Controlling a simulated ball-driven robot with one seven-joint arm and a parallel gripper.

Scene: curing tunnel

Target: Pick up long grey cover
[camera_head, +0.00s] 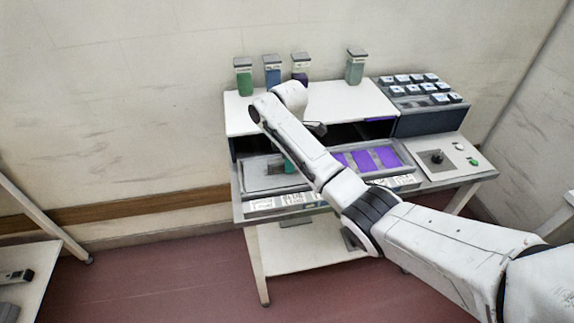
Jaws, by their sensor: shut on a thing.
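My gripper (316,128) shows only as a small dark part beyond my white forearm, in front of the bench's dark opening. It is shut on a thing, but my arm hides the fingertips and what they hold. A long grey tray-like piece (262,184) lies along the front of the bench, below my gripper in the picture. Its left part is plain grey, and purple panels (376,159) show at its right. I cannot tell whether the grey part is the long grey cover. A small teal thing (289,166) shows there beside my forearm.
Several lidded jars, one green (243,78), stand on the white upper shelf (345,101). A dark box with several pale-topped pieces (421,90) stands at right. A panel with a black knob (437,157) is at the front right. The floor left of the bench is clear.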

